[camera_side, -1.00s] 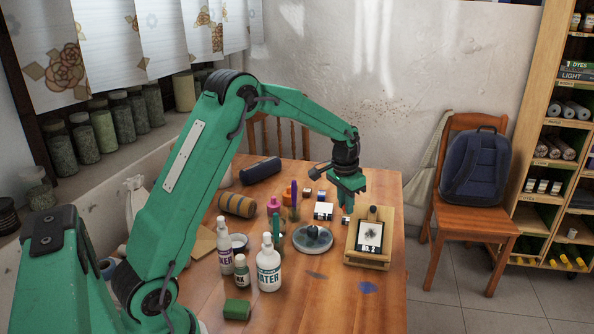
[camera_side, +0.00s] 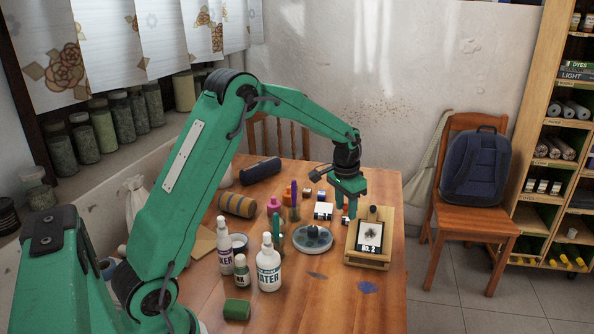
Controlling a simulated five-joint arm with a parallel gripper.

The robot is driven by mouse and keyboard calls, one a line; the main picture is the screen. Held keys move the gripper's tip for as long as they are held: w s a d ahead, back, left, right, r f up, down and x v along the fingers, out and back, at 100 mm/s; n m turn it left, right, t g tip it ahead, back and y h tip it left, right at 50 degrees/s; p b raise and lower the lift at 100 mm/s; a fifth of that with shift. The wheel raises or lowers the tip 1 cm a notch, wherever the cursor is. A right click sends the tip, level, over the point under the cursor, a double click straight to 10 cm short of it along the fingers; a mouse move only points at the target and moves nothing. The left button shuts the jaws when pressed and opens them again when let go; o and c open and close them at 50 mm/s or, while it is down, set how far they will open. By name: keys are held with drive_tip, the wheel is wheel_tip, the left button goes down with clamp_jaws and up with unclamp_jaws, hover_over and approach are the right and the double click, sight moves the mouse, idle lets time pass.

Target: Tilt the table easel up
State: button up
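The table easel (camera_side: 384,247) is a small wooden stand near the table's right edge. A dark knob shows at the top of the easel. My gripper (camera_side: 346,208) points down just left of the easel's upper end. Its two fingers are apart with nothing seen between them. I cannot tell whether a finger touches the easel.
A round grey palette dish (camera_side: 312,239) lies left of the easel. A small white box (camera_side: 323,211) sits behind the dish.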

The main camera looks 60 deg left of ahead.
drive_tip(key=shift+r, duration=0.1)
wheel_tip(320, 180, up, 8)
drive_tip(key=shift+s+f, duration=0.2)
drive_tip(key=shift+s, duration=0.2)
drive_tip(key=shift+d+r, duration=0.1)
drive_tip(key=shift+d, duration=0.05)
idle(0.4)
drive_tip(key=s+d+r+t, duration=0.1)
drive_tip(key=s+d+r, duration=0.3)
drive_tip(key=s, duration=0.3)
drive_tip(key=s+d+r+t, duration=0.1)
drive_tip(key=s+d+r, duration=0.3)
drive_tip(key=s+r, duration=0.15)
drive_tip(key=s+d+f+t, duration=0.1)
drive_tip(key=s+d, duration=0.1)
drive_tip(key=s, duration=0.6)
drive_tip(key=s+d+f+t, duration=0.1)
drive_tip(key=s+d+f, duration=0.1)
drive_tip(key=s, duration=0.5)
drive_tip(key=shift+s+d+f, duration=0.2)
drive_tip(key=shift+s+d, duration=0.1)
drive_tip(key=shift+s, duration=0.05)
drive_tip(key=shift+c, duration=0.2)
